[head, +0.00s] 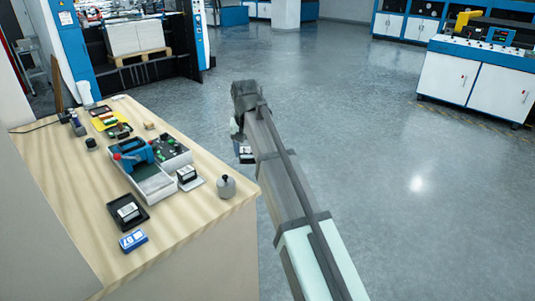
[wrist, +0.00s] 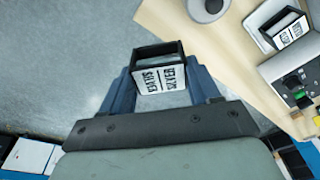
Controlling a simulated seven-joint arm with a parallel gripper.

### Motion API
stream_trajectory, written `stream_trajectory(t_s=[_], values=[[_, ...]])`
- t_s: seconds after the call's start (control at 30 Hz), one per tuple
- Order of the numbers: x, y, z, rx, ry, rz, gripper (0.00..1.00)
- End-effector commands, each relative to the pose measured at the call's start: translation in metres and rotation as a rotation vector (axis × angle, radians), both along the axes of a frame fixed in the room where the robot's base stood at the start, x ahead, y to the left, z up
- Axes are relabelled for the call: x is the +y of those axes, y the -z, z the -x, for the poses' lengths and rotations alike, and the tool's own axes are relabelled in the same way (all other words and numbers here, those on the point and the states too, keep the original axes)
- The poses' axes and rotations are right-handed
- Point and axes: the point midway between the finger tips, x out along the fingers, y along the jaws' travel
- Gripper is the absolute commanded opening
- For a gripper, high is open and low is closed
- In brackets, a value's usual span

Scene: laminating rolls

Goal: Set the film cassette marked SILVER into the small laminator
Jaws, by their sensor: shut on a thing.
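My gripper (head: 242,146) is shut on a black film cassette (wrist: 158,72) with a white label; upside down in the wrist view, the label's larger word appears to read SILVER. In the head view the held cassette (head: 246,155) is dark and partly hidden by my arm, out past the table's right edge, above floor level. The small laminator (head: 155,184), grey with a blue top part and red knobs, stands open on the table, left of my gripper. Its grey side and green parts show at the right of the wrist view (wrist: 283,68).
A grey round object (head: 226,188) stands near the table's right edge. A blue box (head: 133,241) is in front. Open floor lies right.

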Motion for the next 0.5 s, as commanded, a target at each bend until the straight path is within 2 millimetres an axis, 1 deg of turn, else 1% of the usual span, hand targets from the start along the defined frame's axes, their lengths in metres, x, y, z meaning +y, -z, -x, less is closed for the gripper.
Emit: stream_trajectory(t_s=[0.03,0.1,0.17,0.2,0.37,0.4,0.47,0.5], values=[[0.022,-0.005,-0.008,0.000,-0.028,-0.001,0.28],[0.050,-0.010,-0.012,0.001,-0.066,-0.001,0.28],[0.074,-0.014,-0.016,0.001,-0.098,-0.002,0.28],[0.090,-0.016,-0.018,0.002,-0.120,-0.002,0.28],[0.153,-0.028,-0.026,0.002,-0.207,-0.004,0.28],[0.169,-0.030,-0.027,0.002,-0.229,-0.004,0.28],[0.193,-0.035,-0.029,0.003,-0.262,-0.005,0.28],[0.209,-0.038,-0.031,0.003,-0.285,-0.005,0.28]])
